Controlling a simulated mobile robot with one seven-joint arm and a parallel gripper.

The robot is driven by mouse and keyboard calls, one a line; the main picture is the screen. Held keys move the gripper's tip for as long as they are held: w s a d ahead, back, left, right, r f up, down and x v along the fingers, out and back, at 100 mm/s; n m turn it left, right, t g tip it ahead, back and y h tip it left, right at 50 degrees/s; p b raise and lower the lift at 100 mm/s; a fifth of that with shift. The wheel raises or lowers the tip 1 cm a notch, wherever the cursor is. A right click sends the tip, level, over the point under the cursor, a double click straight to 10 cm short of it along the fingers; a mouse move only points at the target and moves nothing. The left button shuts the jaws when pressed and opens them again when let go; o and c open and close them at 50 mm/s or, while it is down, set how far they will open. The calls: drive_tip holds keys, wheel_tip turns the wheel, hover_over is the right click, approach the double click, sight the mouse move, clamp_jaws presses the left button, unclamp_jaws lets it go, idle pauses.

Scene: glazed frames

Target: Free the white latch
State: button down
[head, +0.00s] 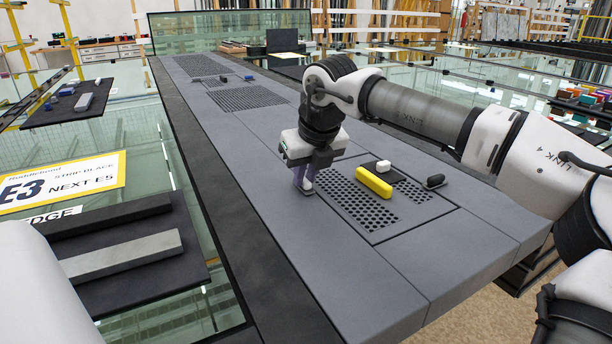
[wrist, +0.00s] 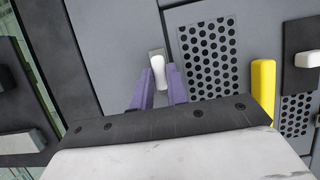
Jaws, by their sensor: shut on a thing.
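My gripper (head: 304,180) points down at the grey bench top, just left of a perforated panel. Its purple fingers (wrist: 157,92) are shut on a small white latch (wrist: 158,72), which shows between them in the wrist view. The latch's upper end rests by a small metallic plate (wrist: 157,53). In the head view the fingers mostly hide the latch. I cannot tell whether it is still fixed to the bench.
Bare bench top lies in front of my gripper.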

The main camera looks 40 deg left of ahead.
idle(0.3)
drive_tip(key=c, duration=1.4)
unclamp_jaws()
drive_tip(key=v, duration=1.4)
drive_tip(key=shift+p, duration=0.3)
drive_tip(key=shift+f, duration=0.1)
